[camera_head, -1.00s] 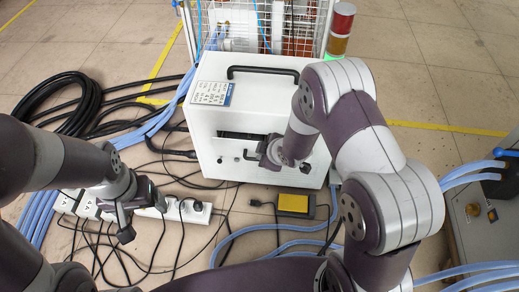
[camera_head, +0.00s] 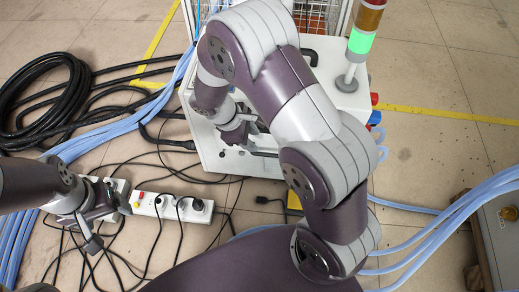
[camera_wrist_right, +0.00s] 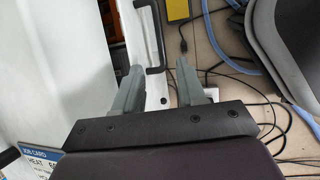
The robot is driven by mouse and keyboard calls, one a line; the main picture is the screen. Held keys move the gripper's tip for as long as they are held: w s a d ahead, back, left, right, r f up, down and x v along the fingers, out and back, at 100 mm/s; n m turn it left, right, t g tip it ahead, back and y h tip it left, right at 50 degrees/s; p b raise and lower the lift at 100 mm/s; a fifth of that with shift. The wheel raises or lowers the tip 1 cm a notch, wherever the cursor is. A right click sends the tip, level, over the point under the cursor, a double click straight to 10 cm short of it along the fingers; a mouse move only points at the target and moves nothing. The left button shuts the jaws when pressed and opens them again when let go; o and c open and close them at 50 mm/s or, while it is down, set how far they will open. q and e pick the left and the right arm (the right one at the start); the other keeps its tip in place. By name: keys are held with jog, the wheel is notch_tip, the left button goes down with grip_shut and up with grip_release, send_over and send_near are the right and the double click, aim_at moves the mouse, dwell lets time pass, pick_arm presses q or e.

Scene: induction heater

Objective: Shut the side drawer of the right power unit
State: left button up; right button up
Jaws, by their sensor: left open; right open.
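The white power unit (camera_head: 325,68) stands in the middle of the head view, largely hidden behind my right arm. In the right wrist view a white panel (camera_wrist_right: 138,35) with a black bar handle (camera_wrist_right: 152,40) stands apart from the unit's white wall (camera_wrist_right: 60,50). A dark gap with orange items (camera_wrist_right: 116,22) shows between them; this looks like the open drawer. My right gripper (camera_wrist_right: 160,68) is open, its fingers on either side of the panel's near end; contact cannot be told. It also shows in the head view (camera_head: 246,136). My left gripper (camera_head: 110,220) is open and empty.
A power strip (camera_head: 172,206) and black cables lie near my left gripper. Blue hoses (camera_head: 440,225) run across the floor at the right to a grey cabinet (camera_head: 497,240). A signal tower (camera_head: 361,45) stands on the unit. A coiled black hose (camera_head: 40,105) lies at left.

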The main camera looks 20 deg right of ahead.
aim_at(266, 140)
jog(key=b+x, duration=0.4)
jog(key=x, duration=0.5)
jog(key=shift+a+b, duration=0.2)
jog(key=shift+b, duration=0.1)
jog(key=shift+d+f, duration=0.3)
jog(key=shift+f, duration=0.15)
pick_arm(q)
notch_tip(266, 140, down, 6)
jog(key=shift+f, duration=0.2)
pick_arm(e)
grip_shut()
jog(key=shift+w+d+r, duration=0.1)
jog(key=w+p, duration=0.1)
jog(key=w+d, duration=0.1)
jog(key=w, duration=0.1)
jog(key=shift+d+p, duration=0.35)
jog(key=shift+p, duration=0.05)
pick_arm(q)
notch_tip(266, 140, up, 2)
jog(key=shift+r, duration=0.1)
pick_arm(e)
jog(key=shift+w, duration=0.15)
